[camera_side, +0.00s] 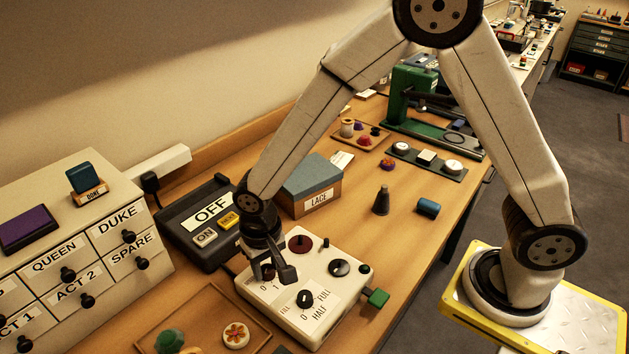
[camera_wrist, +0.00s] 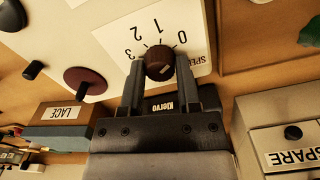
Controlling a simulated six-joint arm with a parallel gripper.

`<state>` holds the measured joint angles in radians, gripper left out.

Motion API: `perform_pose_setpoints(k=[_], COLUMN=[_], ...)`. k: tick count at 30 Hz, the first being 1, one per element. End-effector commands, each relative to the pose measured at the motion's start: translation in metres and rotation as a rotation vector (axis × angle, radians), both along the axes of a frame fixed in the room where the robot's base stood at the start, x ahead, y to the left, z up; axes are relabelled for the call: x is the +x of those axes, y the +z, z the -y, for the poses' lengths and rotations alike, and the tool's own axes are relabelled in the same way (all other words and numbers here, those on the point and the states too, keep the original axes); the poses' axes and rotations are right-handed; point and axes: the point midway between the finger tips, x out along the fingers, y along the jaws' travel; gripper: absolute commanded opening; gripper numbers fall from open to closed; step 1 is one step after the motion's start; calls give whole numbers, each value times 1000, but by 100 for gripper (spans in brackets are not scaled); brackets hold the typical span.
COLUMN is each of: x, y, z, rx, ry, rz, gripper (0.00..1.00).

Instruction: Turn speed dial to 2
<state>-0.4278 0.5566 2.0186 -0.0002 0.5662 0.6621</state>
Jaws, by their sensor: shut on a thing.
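The speed dial (camera_wrist: 160,62) is a brown round knob on the white control box (camera_side: 325,252). In the wrist view its label (camera_wrist: 118,38) appears upside down, with 0, 1, 2 and 3 around the knob. A pale mark shows on the knob, but I cannot tell which number it points to. My gripper (camera_wrist: 160,82) is shut on the dial, one finger on each side. In the side view my gripper (camera_side: 274,272) is down at the box's left part and hides most of the dial.
A black dial (camera_side: 304,298) marked 0, HALF and FULL is close beside my gripper. A maroon knob (camera_side: 300,244), a black knob (camera_side: 339,268) and a green handle (camera_side: 376,297) are also on the box. The LACE box (camera_side: 310,184) and OFF switch unit (camera_side: 190,250) stand behind.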

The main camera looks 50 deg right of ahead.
Motion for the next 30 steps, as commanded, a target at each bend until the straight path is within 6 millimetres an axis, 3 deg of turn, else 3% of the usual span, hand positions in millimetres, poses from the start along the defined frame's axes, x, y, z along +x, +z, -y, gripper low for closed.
perform_pose_setpoints(k=[30], x=[0], y=[1], z=[0], rx=[0], ry=[928], rz=[0], gripper=[0])
